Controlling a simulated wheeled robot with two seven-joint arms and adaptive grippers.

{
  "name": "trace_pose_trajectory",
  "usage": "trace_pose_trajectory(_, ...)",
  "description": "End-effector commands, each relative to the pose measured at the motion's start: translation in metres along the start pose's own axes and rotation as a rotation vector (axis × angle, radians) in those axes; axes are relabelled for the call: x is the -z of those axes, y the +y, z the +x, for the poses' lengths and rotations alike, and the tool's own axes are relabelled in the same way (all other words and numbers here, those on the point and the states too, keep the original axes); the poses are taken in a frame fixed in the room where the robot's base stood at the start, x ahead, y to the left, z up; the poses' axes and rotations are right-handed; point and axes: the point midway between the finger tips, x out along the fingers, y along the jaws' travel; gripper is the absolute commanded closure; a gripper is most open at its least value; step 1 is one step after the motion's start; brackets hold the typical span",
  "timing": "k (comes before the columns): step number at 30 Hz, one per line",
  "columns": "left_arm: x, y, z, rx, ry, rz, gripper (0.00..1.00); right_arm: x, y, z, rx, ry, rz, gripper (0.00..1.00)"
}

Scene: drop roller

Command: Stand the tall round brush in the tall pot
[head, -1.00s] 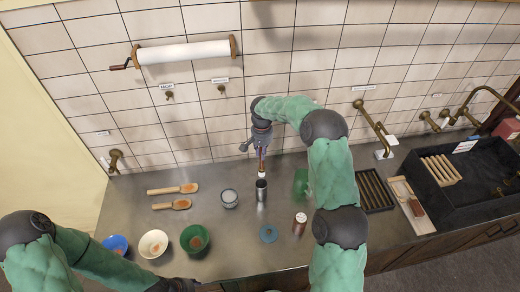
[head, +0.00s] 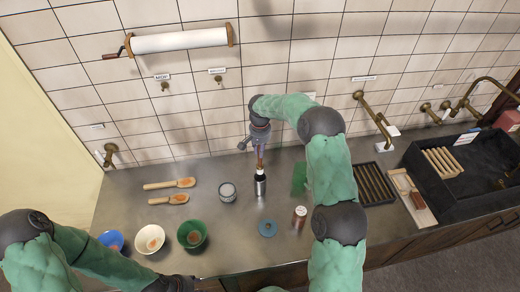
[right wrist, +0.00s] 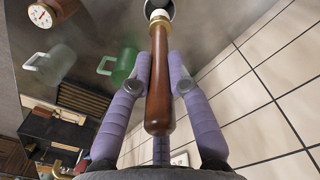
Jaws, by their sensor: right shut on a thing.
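My right gripper (head: 259,149) is shut on the tall round brush, head down over the counter. In the right wrist view, its fingers (right wrist: 160,78) flank the brush's brown wooden handle (right wrist: 158,104); a pale collar shows at the far end. The brush (head: 260,168) meets the mouth of the tall grey metal pot (head: 260,187) in the head view. The pot's rim (right wrist: 171,8) shows at the top of the wrist view. The bristles are hidden, and how deep they sit cannot be told. My left gripper (head: 170,284) is at the bottom edge, its fingers unclear.
A grey cup (head: 227,193) stands left of the pot. Bowls, including a green one (head: 193,236), and two scoops (head: 170,184) are further left.

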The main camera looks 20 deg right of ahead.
Motion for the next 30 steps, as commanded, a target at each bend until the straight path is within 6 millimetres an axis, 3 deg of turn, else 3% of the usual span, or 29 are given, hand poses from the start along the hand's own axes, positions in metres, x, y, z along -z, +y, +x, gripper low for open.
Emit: trace_pose_trajectory(30,0.002,-0.017,0.049,0.0,0.0,0.0,0.57,0.0,0.0,0.072,-0.001,0.0,0.0,1.0)
